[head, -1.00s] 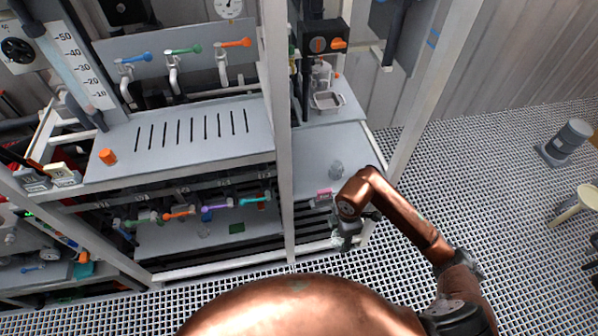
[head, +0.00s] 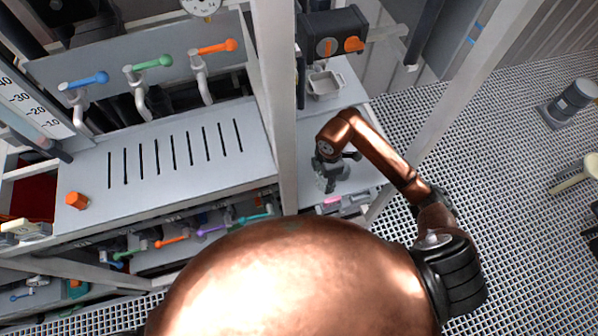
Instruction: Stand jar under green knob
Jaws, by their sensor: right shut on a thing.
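My right gripper (head: 331,168) is over the right-hand grey shelf (head: 365,178) and is shut on a small clear jar (head: 329,184). The fingers hide much of the jar, and I cannot tell whether it touches the shelf. A tap with a green knob (head: 152,62) is the middle one of a row on the grey panel at upper left. Its spout hangs over a slotted grey deck (head: 225,170). A post stands between this deck and my right gripper. My left gripper is not in view.
A blue-knobbed tap (head: 88,79) and an orange-knobbed tap (head: 216,47) flank the green one. The pale upright post (head: 275,100) is an obstacle. Lower coloured valves are partly hidden.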

